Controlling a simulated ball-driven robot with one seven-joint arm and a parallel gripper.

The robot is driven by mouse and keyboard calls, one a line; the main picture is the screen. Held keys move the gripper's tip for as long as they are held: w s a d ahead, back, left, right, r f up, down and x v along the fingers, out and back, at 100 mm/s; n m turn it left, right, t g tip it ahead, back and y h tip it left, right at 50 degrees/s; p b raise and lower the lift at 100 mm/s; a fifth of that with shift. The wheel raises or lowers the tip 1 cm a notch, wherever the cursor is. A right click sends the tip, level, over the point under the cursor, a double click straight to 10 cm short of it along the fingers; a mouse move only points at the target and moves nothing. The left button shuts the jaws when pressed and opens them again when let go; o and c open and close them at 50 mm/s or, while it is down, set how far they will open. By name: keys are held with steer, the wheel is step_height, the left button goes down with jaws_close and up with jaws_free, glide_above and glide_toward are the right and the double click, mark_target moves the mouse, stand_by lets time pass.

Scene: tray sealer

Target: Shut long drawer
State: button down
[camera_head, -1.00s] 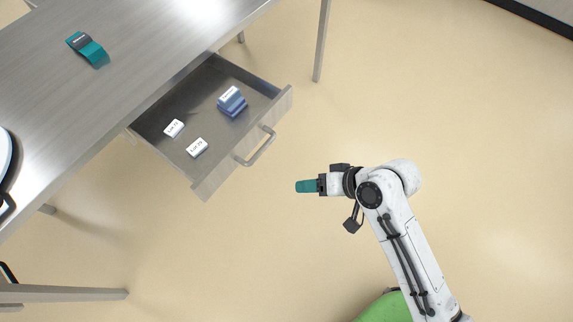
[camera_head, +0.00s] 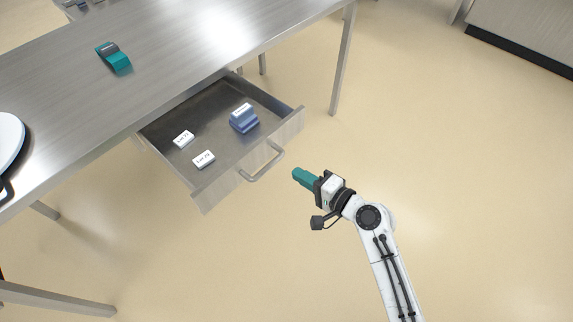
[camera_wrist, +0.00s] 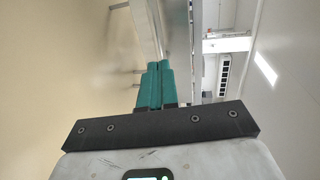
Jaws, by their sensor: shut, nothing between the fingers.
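The long drawer (camera_head: 205,188) is pulled out from under the steel table. Its front has a bar handle (camera_head: 264,166). Inside lie two white labelled blocks (camera_head: 183,138) and (camera_head: 204,159) and a blue stack (camera_head: 243,119). My gripper (camera_head: 296,174) has teal fingers, shut and empty, a little to the right of the handle and apart from it. In the wrist view the teal fingers (camera_wrist: 155,88) are together, pointing toward a grey metal edge that I cannot name for sure.
The steel table (camera_head: 170,60) bears a teal-and-grey object (camera_head: 114,57) and a white round thing (camera_head: 8,140) at the left edge. Table legs (camera_head: 343,60) stand beyond the drawer. The floor to the right is clear.

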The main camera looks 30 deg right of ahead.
mark_target(277, 162)
steer(key=x, duration=0.5)
steer(key=shift+w+a, duration=0.15)
steer(key=shift+w, duration=0.15)
steer(key=shift+w, duration=0.1)
